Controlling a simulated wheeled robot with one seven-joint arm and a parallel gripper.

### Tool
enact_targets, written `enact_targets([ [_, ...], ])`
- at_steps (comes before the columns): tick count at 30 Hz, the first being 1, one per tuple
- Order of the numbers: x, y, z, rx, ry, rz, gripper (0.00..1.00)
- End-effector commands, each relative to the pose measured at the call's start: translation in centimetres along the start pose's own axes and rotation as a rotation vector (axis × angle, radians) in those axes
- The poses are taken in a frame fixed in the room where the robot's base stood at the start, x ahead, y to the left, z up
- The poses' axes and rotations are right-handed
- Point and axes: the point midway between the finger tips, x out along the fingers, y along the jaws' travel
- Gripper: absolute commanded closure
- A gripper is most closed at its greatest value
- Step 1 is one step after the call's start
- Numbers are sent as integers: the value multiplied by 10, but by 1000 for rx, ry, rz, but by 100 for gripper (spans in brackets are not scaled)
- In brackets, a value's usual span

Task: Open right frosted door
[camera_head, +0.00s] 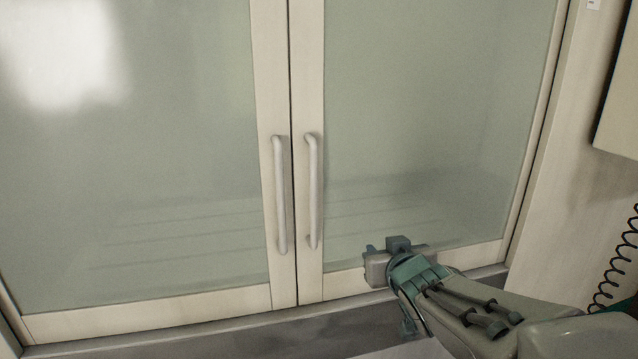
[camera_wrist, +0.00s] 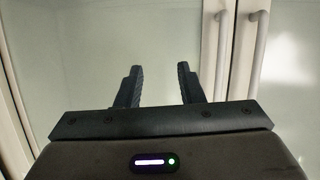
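The right frosted door (camera_head: 430,110) is a pale greenish panel in a cream frame, closed against the left door. Its white vertical bar handle (camera_head: 313,190) stands beside the centre seam. My gripper (camera_head: 392,248) is in front of the lower part of the right door, to the right of and below the handle, apart from it. In the wrist view my gripper (camera_wrist: 160,86) has its two dark fingers spread with nothing between them. Two white handles show to the right of the fingers there, one of them at the right (camera_wrist: 259,50).
The left frosted door (camera_head: 130,150) is closed, with its own white handle (camera_head: 279,195) close to the right one. A dark ledge (camera_head: 210,335) runs below the doors. A black coiled cable (camera_head: 612,265) hangs at the right, below a pale box (camera_head: 620,90).

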Motion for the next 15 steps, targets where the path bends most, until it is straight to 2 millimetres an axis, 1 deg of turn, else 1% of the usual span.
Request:
enact_targets([
  [1,4,-9,-16,-3,63,-47,66],
  [3,7,-24,-34,-4,147,-120,66],
  [6,7,-44,-53,1,239,-216,66],
  [9,5,-57,-65,6,299,-289,66],
  [12,3,-65,-72,11,333,-333,66],
  [15,5,-70,-75,13,344,-351,66],
])
